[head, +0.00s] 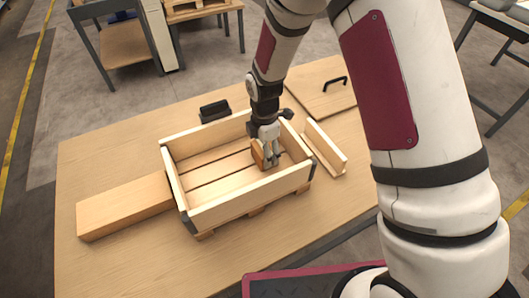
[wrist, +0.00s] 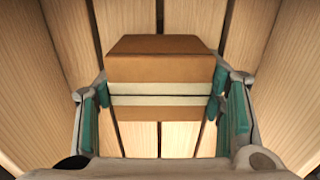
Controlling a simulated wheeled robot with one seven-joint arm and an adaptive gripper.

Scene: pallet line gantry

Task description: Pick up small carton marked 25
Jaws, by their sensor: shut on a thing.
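The small carton (head: 259,153) is brown cardboard and is inside the wooden crate (head: 236,210), near its back right part. In the wrist view the carton (wrist: 160,72) sits between the fingers, with a pale band across it. No number 25 can be read on it in either view. My gripper (head: 267,156) reaches down into the crate and is shut on the carton. In the wrist view the teal finger pads of my gripper (wrist: 160,98) touch the carton's two sides. I cannot tell whether the carton touches the slatted crate floor.
The crate stands on a wooden table (head: 105,155). A long wooden block (head: 125,205) lies left of it, a black object (head: 214,110) behind it, and a wooden strip (head: 325,147) right of it. A board with a black handle (head: 318,88) lies at the back right.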

